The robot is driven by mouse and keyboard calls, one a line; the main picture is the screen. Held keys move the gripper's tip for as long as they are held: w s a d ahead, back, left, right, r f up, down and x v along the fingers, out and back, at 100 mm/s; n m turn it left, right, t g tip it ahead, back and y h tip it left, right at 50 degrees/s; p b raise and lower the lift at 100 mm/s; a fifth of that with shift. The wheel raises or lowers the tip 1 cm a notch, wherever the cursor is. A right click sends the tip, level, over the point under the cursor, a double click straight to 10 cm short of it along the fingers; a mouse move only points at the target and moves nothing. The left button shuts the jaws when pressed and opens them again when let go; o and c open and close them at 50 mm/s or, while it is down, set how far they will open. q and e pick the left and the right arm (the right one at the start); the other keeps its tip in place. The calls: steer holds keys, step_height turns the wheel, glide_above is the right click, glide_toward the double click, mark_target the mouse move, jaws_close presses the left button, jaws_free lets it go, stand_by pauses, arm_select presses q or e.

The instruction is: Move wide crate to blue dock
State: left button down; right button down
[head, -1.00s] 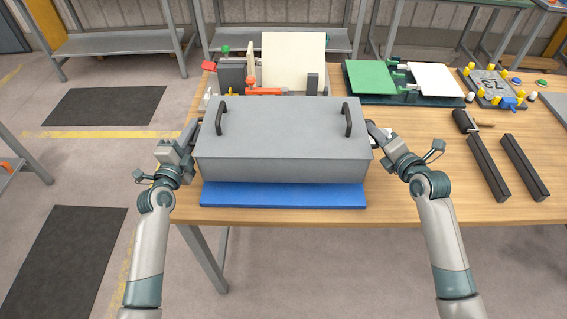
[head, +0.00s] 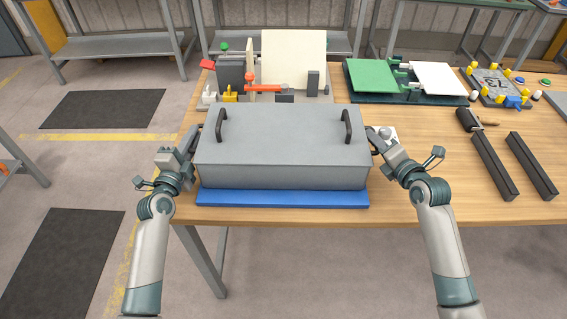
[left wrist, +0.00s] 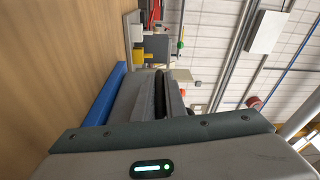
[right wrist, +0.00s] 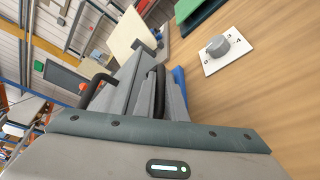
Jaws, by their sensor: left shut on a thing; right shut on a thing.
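The wide crate (head: 280,150) is a long grey box with two black handles on its lid. It is level, over the blue dock (head: 285,199), a flat blue slab at the table's front edge. Only the dock's front strip shows below the crate; whether they touch is unclear. My left gripper (head: 196,148) is shut on the crate's left end. My right gripper (head: 374,142) is shut on its right end. The crate also shows close up in the left wrist view (left wrist: 128,98) and the right wrist view (right wrist: 128,85). The exact grip points are hidden.
Behind the crate stands a fixture with a cream panel (head: 293,60) and an orange clamp (head: 265,88). A green-and-white panel stand (head: 405,98) is at the back right. Black bars (head: 493,165) lie on the right. A small knob plate (right wrist: 218,50) sits near my right gripper.

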arm_select(q)
steer(key=shift+f, duration=0.15)
arm_select(e)
steer(key=shift+f, duration=0.15)
arm_select(q)
steer(key=c, duration=1.8)
jaws_free()
arm_select(e)
steer(key=c, duration=1.8)
jaws_free()
arm_select(q)
steer(key=shift+s, duration=0.15)
steer(key=shift+s+a+f, duration=0.1)
steer(key=shift+s+a, duration=0.1)
steer(key=shift+s, duration=1.1)
steer(key=shift+s+a+r, duration=0.1)
steer(key=shift+s+a, duration=0.1)
steer(key=shift+s, duration=1.1)
steer(key=shift+s+a+f, duration=0.1)
steer(key=shift+s+a, duration=0.1)
steer(key=shift+s, duration=1.1)
arm_select(e)
steer(key=shift+s, duration=0.15)
steer(key=shift+s+d, duration=0.2)
steer(key=shift+s, duration=0.3)
steer(key=v, duration=1.1)
steer(key=shift+w, duration=0.1)
